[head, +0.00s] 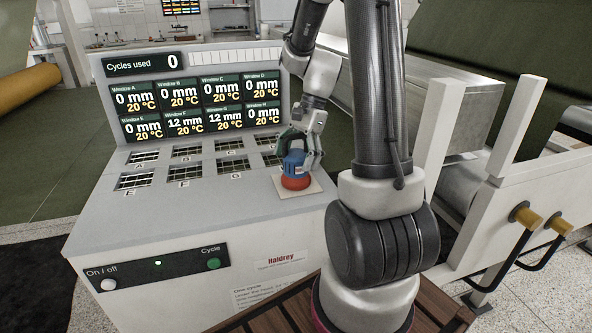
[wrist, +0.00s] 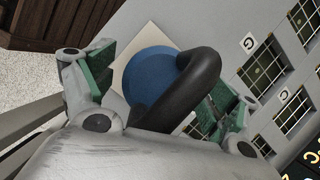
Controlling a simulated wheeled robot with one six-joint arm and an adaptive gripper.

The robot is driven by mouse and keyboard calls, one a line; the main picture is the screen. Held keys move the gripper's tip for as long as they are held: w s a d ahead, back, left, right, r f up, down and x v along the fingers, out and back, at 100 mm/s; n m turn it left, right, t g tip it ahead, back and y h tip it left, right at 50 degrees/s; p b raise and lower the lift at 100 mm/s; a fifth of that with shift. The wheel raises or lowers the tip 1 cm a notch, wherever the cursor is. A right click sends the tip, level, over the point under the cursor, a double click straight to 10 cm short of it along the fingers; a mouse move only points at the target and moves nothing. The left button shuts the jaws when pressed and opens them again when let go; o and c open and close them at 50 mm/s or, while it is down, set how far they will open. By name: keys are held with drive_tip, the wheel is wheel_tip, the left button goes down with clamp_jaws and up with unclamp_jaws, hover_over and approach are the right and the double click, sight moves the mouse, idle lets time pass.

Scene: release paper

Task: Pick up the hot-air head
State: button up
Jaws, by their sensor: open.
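The hot-air head (head: 295,181) has a red lower part and a blue upper part and stands on a pale square plate (head: 314,187) on the machine's top. In the wrist view its round blue top (wrist: 148,76) shows, with a thick black curved piece (wrist: 203,75) arching beside and over it. My gripper (head: 298,150) is over the head from above. In the wrist view my gripper (wrist: 165,92) is open, its green-padded fingers on either side of the blue top. I cannot tell whether the pads touch it. The red part is hidden there.
The grey machine (head: 200,205) has several barred windows (head: 185,170) left of the plate and a display panel (head: 200,95) behind them. On/off and Cycle buttons (head: 213,264) are on its front. White posts and rollers (head: 510,175) stand at the right.

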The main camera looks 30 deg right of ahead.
drive_tip(key=shift+c, duration=0.2)
drive_tip(key=c, duration=1.7)
clamp_jaws()
drive_tip(key=shift+r, duration=0.2)
